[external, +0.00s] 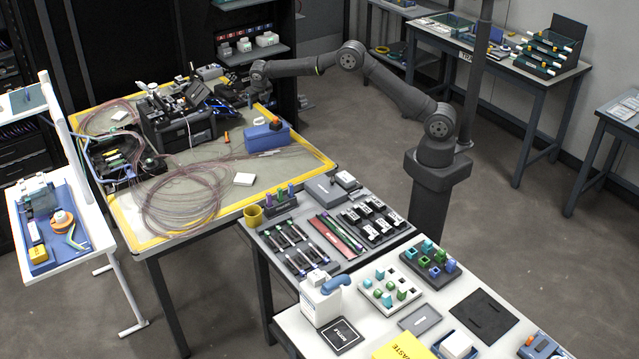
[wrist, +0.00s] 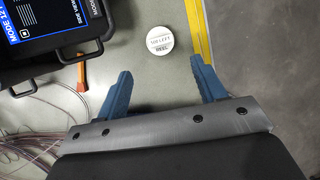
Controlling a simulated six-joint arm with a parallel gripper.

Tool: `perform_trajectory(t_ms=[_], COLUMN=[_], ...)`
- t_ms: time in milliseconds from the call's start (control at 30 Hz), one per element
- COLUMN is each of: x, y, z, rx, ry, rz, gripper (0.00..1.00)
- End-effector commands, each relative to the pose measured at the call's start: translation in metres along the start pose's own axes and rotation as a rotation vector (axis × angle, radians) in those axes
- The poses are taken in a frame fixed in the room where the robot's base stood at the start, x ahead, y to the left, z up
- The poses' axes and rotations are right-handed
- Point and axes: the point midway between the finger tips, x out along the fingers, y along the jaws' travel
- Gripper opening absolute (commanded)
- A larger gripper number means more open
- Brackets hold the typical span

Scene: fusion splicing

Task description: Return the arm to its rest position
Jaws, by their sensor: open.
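My arm reaches from its column on the right over the far right part of the yellow-edged work table (external: 221,211). My gripper (external: 250,101) hangs down at the arm's end, small in the external view. In the wrist view its two blue fingers (wrist: 160,76) are spread wide, with nothing between them. A round white labelled reel (wrist: 159,40) lies beyond the fingertips, apart from them.
The black splicer (external: 180,128) with its lit screen (wrist: 48,15) stands left of my gripper. A blue box (external: 267,138) stands near the table's right edge. Dark shelves (external: 256,53) rise behind.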

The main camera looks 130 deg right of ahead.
Motion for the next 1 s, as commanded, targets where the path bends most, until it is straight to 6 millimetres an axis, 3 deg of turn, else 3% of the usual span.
perform_trajectory(t_ms=[200,567,767,1000], x=[-0.015,-0.013,0.008,0.056], y=[0.000,0.000,-0.001,0.000], z=[-0.001,-0.001,-0.001,-0.001], rx=[0.000,0.000,0.001,0.000], ry=[0.001,0.001,0.002,0.003], rz=[0.000,-0.001,-0.002,-0.001], gripper=[0.64,0.64,0.64,0.64])
